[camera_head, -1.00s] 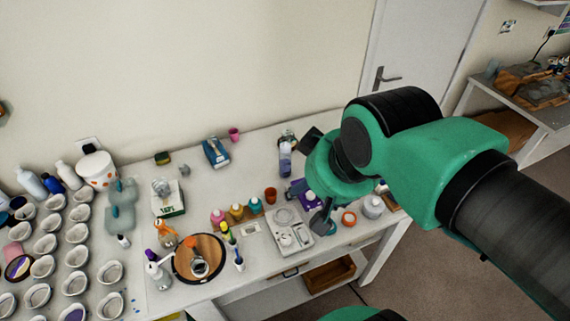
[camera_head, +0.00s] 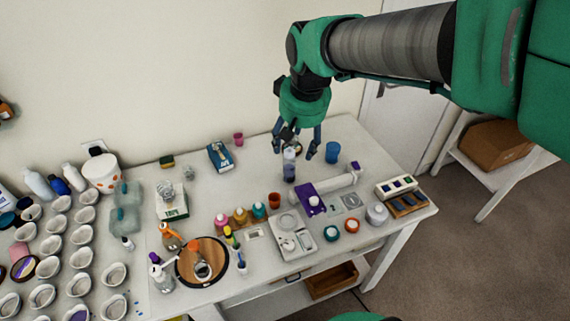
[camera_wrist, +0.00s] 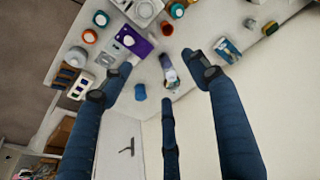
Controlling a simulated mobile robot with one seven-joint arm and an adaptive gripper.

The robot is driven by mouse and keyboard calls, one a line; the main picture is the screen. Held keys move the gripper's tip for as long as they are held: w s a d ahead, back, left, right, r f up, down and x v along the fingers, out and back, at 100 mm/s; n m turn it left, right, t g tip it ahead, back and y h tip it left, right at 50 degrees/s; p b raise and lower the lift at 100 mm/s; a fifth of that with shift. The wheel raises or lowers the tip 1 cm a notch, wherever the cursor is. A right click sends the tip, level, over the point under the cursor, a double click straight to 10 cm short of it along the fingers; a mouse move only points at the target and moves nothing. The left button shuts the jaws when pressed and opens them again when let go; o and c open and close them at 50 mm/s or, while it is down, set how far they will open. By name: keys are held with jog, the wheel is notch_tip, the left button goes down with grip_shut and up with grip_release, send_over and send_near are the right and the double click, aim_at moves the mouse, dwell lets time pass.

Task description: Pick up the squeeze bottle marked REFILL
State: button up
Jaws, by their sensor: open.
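A slim clear bottle with purplish contents (camera_head: 289,166) stands upright toward the back of the white table (camera_head: 255,166). It also shows in the wrist view (camera_wrist: 169,74), between and beyond my fingers. No REFILL marking can be read on it, so I cannot confirm which bottle is the REFILL one. My gripper (camera_head: 298,146) points down just above and around the top of this bottle in the head view, its blue fingers spread. In the wrist view my gripper (camera_wrist: 155,82) is open with nothing held; I cannot tell whether a finger touches the bottle.
A blue cup (camera_head: 333,152) stands close right of the gripper. A purple box (camera_head: 311,200) and an orange-brown cup (camera_head: 274,200) stand in front. A blue-and-white box (camera_head: 220,156) is left, with clear table between. Several white cups fill the table's left end.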

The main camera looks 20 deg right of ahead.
jog(key=w+d+f+g, duration=0.25)
jog(key=w+f, duration=0.55)
jog(key=w, duration=0.4)
jog(key=p, duration=0.1)
send_over(289, 162)
jog(key=w, duration=0.2)
jog(key=shift+m+g, duration=0.3)
jog(key=shift+g, duration=0.05)
jog(key=f, duration=1.2)
jog(key=shift+s+d+f, duration=0.1)
jog(key=shift+d+f, duration=0.25)
jog(key=shift+f, duration=0.25)
jog(key=shift+f, duration=0.1)
jog(key=shift+f+b, duration=0.5)
jog(key=shift+f, duration=3.7)
jog(key=shift+d, duration=0.1)
jog(key=shift+w+f+b, duration=0.2)
jog(key=shift+f+b, duration=0.25)
jog(key=shift+f, duration=2.15)
